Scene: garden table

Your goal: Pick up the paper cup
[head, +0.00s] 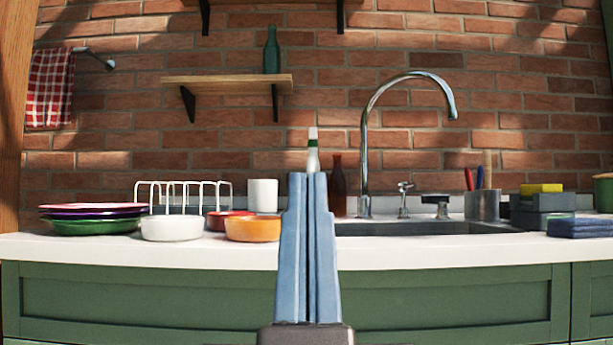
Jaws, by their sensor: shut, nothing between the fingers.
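A plain white cup (263,195) stands upright on the white counter, just left of my gripper in the head view. It looks like the paper cup, though its material is hard to tell. The orange bowl in front hides its lower part. My gripper (307,180) points up in the middle of the picture with its two blue fingers shut together and nothing between them. It is nearer to me than the cup and apart from it.
A white bowl (171,228), an orange bowl (253,229) and stacked plates (90,227) stand left on the counter (190,252). A wire rack (184,194) is behind. A bottle (338,186), tall faucet (364,150) and sink (430,228) are right. Air before the counter is clear.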

